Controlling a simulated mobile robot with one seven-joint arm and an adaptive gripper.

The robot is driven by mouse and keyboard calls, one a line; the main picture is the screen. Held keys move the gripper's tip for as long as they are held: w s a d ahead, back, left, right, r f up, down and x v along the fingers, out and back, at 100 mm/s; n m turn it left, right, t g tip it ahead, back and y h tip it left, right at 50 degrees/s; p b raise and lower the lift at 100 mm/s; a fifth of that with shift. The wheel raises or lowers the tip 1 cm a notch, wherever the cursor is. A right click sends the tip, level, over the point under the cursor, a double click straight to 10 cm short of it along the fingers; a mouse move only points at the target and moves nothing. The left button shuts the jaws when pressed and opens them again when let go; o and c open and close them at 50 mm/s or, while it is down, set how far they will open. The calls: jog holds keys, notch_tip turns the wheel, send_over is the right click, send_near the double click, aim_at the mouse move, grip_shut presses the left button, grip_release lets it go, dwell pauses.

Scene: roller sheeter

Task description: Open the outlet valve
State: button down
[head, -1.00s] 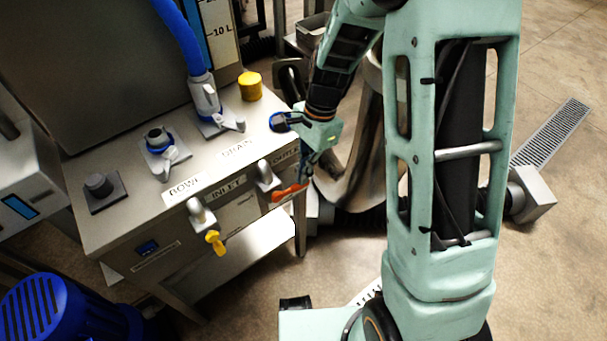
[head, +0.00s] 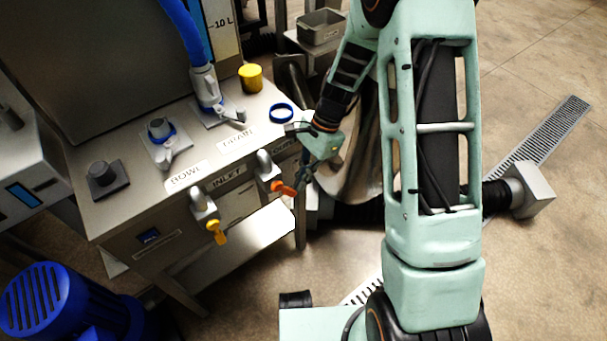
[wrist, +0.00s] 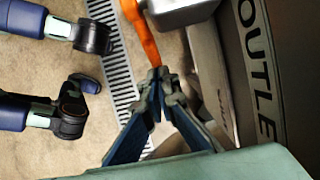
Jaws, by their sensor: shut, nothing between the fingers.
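The outlet valve has an orange-red handle (head: 284,189) below a grey body (head: 267,166) on the front of the steel cabinet, at its right end. In the wrist view the orange handle (wrist: 144,32) comes down from the top, beside the grey valve body (wrist: 180,12). The "OUTLE" lettering (wrist: 258,75) is on the panel at right. My gripper (head: 300,188) is at the handle's right end in the head view. In the wrist view its fingertips (wrist: 158,76) are together at the handle's lower end, with nothing held. Whether they touch the handle is unclear.
The inlet valve with a yellow handle (head: 215,230) is to the left on the same front. A blue ring (head: 281,112) and a yellow cap (head: 250,78) are on the cabinet top. A floor drain grate (head: 545,135) lies at right. Open floor is at lower right.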

aim_at(292, 193)
jog(key=shift+s+a+f, duration=0.45)
jog(key=shift+a+f, duration=0.2)
jog(key=shift+f, duration=0.05)
jog(key=shift+s+a+f, duration=0.4)
jog(key=shift+a+f, duration=0.2)
jog(key=shift+f, duration=0.1)
jog(key=shift+a, duration=0.1)
